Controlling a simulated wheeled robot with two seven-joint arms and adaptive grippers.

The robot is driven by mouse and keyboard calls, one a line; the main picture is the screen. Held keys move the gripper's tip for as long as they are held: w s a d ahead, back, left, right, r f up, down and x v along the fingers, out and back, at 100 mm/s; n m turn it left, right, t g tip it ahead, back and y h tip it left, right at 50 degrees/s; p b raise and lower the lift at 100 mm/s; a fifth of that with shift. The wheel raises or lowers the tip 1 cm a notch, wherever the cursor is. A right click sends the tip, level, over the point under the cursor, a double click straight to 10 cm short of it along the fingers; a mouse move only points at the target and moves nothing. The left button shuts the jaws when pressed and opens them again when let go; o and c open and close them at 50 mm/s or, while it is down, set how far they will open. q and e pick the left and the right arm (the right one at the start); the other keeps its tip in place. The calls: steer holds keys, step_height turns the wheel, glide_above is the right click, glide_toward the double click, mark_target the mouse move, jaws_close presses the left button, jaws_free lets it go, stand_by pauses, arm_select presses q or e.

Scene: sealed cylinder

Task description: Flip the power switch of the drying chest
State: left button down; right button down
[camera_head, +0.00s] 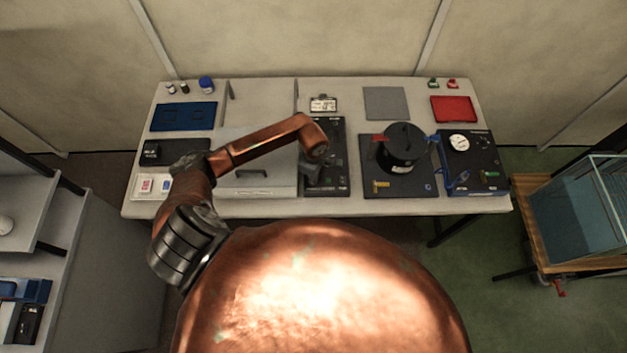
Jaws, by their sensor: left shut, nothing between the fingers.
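The drying chest appears to be the light grey box (256,188) with a dark handle on the left half of the table. A black panel (334,138) with small marks stands directly right of it. My left arm reaches over the box, and my left gripper (312,170) points down at the panel's left side. The gripper is shut and holds nothing. It is small and dark against the panel, so I cannot tell whether it touches. I cannot make out the power switch; the arm and gripper cover part of the panel. My right gripper is out of view.
A black cylinder (403,142) stands on a dark base plate, right of the panel. A black gauge unit (480,172) is beyond it. A blue tray (184,117), grey mat (386,103) and red tray (453,109) lie farther back. A glass tank (575,215) stands at right.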

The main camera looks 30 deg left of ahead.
arm_select(q)
steer(key=shift+r+p, duration=1.1)
steer(key=shift+r, duration=0.9)
steer(key=shift+r+p, duration=0.7)
steer(key=shift+r, duration=0.75)
